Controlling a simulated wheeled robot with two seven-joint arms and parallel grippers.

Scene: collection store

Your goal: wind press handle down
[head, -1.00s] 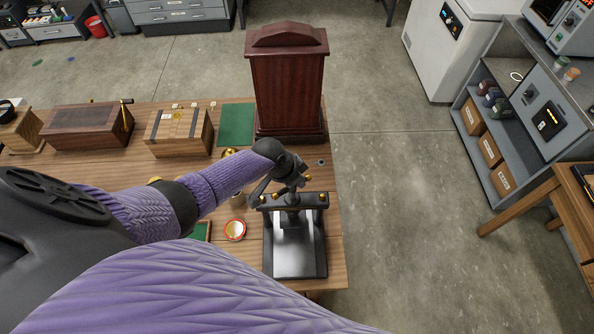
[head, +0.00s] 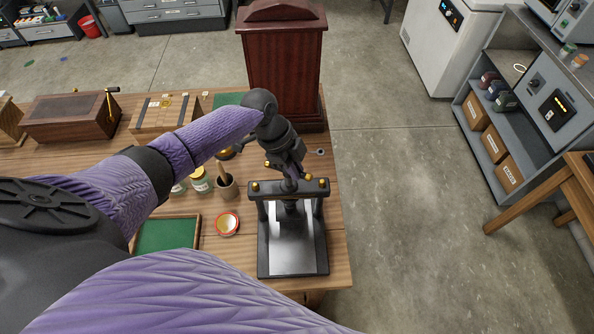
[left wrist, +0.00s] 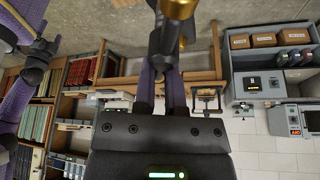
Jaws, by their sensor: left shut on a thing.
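The black press (head: 292,240) stands upright at the table's right front corner, with a pale shiny plate in its bed. Its handle with brass knobs (head: 308,177) sits on top of the screw. My left gripper (head: 291,168) reaches down from behind over the handle and is shut on it; the exact contact is partly hidden. In the left wrist view the fingers (left wrist: 160,92) close around a dark bar of the handle (left wrist: 163,42), which ends in a brass knob at the top edge. My right gripper is not seen.
A tall dark red wooden case (head: 281,65) stands close behind the press. Left of the press are a small red-rimmed dish (head: 228,223), a cup with a brush (head: 227,187), jars and a green-lined tray (head: 165,234).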

